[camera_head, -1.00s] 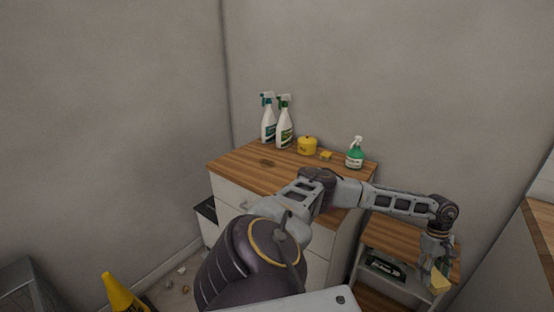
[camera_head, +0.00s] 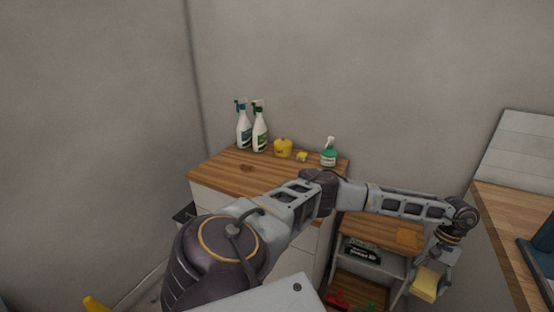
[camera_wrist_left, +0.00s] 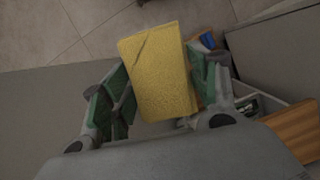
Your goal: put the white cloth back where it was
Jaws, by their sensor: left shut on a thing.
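My left gripper (camera_head: 437,266) is shut on a yellow sponge-like block (camera_head: 425,285), at the lower right of the head view, in front of a small wooden-topped shelf unit (camera_head: 375,232). In the left wrist view the block (camera_wrist_left: 162,85) sits between the green-padded fingers (camera_wrist_left: 160,70), with a dark slanted mark near its upper edge. It hangs clear of any surface, with tiled floor behind it. I see no white cloth in either view. My right gripper is not in view.
A wooden counter (camera_head: 510,215) stands right.

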